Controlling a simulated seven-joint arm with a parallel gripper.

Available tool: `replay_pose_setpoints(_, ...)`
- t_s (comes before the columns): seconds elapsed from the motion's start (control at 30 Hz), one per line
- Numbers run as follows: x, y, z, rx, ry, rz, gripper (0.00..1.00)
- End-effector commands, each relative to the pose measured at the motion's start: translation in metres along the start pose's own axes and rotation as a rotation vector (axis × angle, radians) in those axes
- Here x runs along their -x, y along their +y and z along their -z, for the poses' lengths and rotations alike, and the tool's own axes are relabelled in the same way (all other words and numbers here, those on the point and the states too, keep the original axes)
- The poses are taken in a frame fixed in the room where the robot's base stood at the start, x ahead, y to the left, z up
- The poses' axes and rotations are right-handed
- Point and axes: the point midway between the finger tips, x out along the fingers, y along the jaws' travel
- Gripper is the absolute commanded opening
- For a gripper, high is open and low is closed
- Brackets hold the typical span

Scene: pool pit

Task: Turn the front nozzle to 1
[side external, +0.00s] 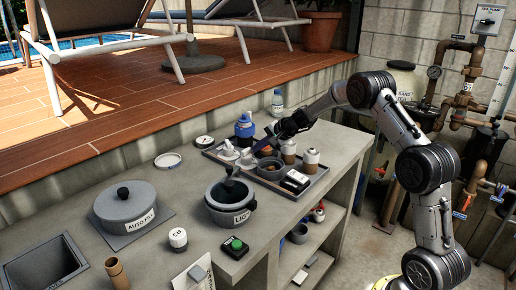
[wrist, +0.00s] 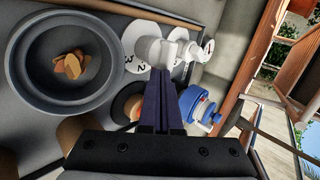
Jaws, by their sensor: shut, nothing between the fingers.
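Two white nozzles stand on round white numbered dials on the dark tray. The front nozzle (wrist: 148,49), nearer the grey bowl, also shows in the side external view (side external: 246,160). Its dial (wrist: 132,62) shows a 2 and a 3; the rest is partly hidden by the nozzle and my fingers.
The grey bowl (wrist: 28,82) with brown pieces stands beside the front dial. A blue bottle (wrist: 197,104) is close right of my fingers. The tray (side external: 291,204) also holds brown-and-white jars (side external: 311,160).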

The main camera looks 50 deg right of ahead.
Motion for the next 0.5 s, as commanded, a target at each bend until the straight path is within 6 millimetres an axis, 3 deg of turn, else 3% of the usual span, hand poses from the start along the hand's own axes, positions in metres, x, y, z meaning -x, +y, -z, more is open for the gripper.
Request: replay_pose_setpoints(0.5, -0.0023, -0.0016, 0.0058, 0.087, -0.095, 0.0, 0.0)
